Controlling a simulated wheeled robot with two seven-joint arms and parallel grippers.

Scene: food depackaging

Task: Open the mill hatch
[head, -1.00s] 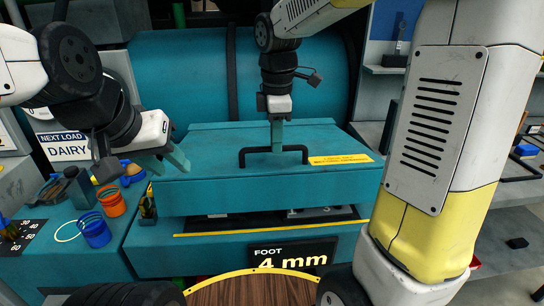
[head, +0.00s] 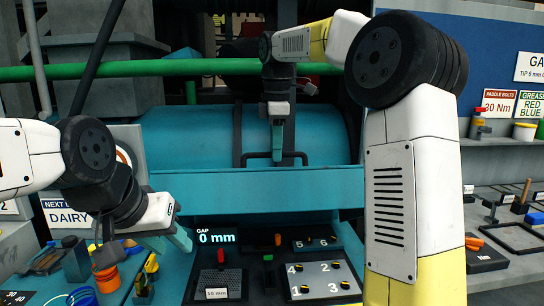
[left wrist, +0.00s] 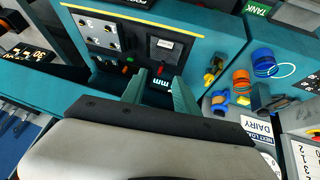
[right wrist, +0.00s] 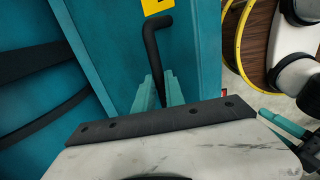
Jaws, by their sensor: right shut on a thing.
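The teal mill hatch (head: 235,190) is raised and seen by its front edge in the head view. Its black bar handle (head: 300,156) stands on top, partly hidden by my right gripper. My right gripper (head: 277,152) is shut on the handle, and the right wrist view shows the black handle (right wrist: 153,45) passing between its fingers (right wrist: 160,88).
Below the hatch is a control panel with a 0 mm gap display (head: 216,237) and a numbered plate (head: 318,278). Blue and orange cups (head: 107,279) stand at the left. A green pipe (head: 110,71) runs behind. My right arm blocks much of the right side.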

